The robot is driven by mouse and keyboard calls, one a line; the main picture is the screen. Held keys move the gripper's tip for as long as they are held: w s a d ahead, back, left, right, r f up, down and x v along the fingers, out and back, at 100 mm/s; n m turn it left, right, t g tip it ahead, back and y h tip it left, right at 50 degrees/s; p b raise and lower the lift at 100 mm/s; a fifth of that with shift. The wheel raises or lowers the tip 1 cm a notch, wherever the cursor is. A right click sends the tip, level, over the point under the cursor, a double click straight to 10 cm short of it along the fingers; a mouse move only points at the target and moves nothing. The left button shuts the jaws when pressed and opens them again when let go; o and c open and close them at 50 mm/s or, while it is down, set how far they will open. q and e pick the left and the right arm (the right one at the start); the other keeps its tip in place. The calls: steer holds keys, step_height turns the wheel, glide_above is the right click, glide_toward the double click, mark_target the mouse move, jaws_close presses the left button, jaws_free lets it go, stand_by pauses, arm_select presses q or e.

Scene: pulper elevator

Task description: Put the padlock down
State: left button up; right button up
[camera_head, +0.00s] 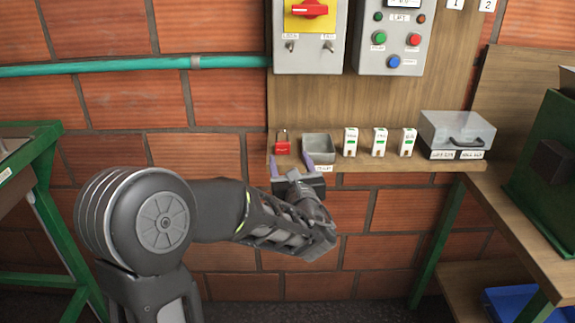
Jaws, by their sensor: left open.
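The red padlock (282,146) stands upright on the wooden shelf (378,164), near its left end, with its shackle up. My left gripper (290,161) is at the shelf's front edge, its two purple-grey fingers spread apart. The left finger is close below the padlock and the right finger is in front of the grey bin. The padlock is not between closed fingers. Whether a finger touches the padlock I cannot tell. My right gripper is not in view.
A small grey open bin (318,148) stands right of the padlock, then several white tags (379,142) and a clear-lidded box (456,131). Control boxes (309,38) hang on the board above. A wooden table (522,232) is at the right.

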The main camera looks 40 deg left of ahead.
arm_select(q)
steer(key=shift+s+d, duration=0.15)
stand_by(0.8)
steer(key=s+d+f+n+g+h, duration=0.2)
steer(key=s+d+f+g+h, duration=0.15)
steer(key=f, duration=0.75)
steer(key=s+d+f+n+g+h, duration=0.2)
steer(key=s+d+f+g, duration=0.15)
steer(key=f, duration=0.65)
steer(key=s+d+f+n+g+h, duration=0.25)
steer(key=s+f, duration=0.25)
steer(key=f, duration=0.6)
steer(key=s+d+f+n+h, duration=0.3)
steer(key=s+d+f+n, duration=0.2)
steer(key=d+n, duration=0.2)
steer(key=s+d+f+n+g+h, duration=0.1)
steer(key=s+d+f+n+h, duration=0.2)
steer(key=d, duration=0.7)
steer(key=s+d+f+n+g+h, duration=0.1)
steer(key=s+d+f+n+h, duration=0.2)
steer(key=s+d+f+n, duration=0.4)
steer(key=d+f+n, duration=0.1)
steer(key=d+n, duration=0.1)
steer(key=n, duration=0.2)
steer(key=shift+s+n, duration=0.35)
steer(key=shift+s, duration=0.05)
